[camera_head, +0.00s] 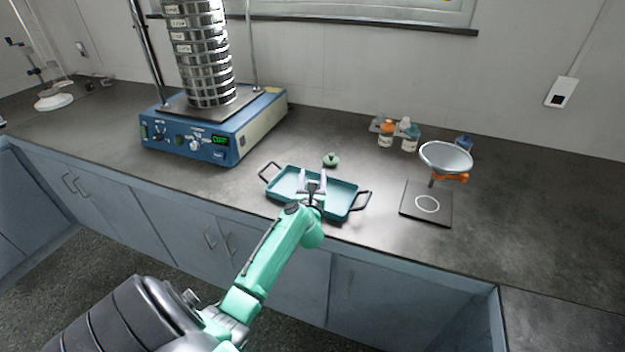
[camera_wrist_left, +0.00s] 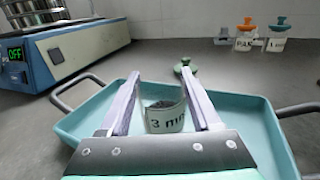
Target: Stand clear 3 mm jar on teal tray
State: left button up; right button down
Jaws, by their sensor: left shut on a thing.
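The teal tray (camera_head: 347,203) with two dark handles lies on the counter; it also fills the lower part of the left wrist view (camera_wrist_left: 258,118). My left gripper (camera_head: 313,186) is over the middle of the tray, its fingers pointing away from me. It is shut on the clear 3 mm jar (camera_wrist_left: 164,118), whose white label faces my wrist. The jar looks upright and open at the top, with grey grains inside. Its base is hidden by the gripper, so I cannot tell whether it touches the tray floor. My right gripper is not in view.
A green knobbed lid (camera_head: 331,160) lies just behind the tray. The blue sieve shaker (camera_head: 215,138) with its sieve stack stands at left. Orange-lidded (camera_head: 386,133) and teal-lidded (camera_head: 410,136) jars stand at back right.

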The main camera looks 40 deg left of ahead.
pick_arm(q)
jog(key=o, duration=1)
jog(key=shift+f, duration=0.1)
jog(key=o, duration=0.4)
jog(key=shift+r, duration=0.25)
jog(key=shift+s+d+f, duration=0.15)
jog(key=shift+s+d, duration=0.05)
jog(key=shift+s, duration=0.1)
jog(key=v, duration=1.1)
jog(key=shift+s+d, duration=0.15)
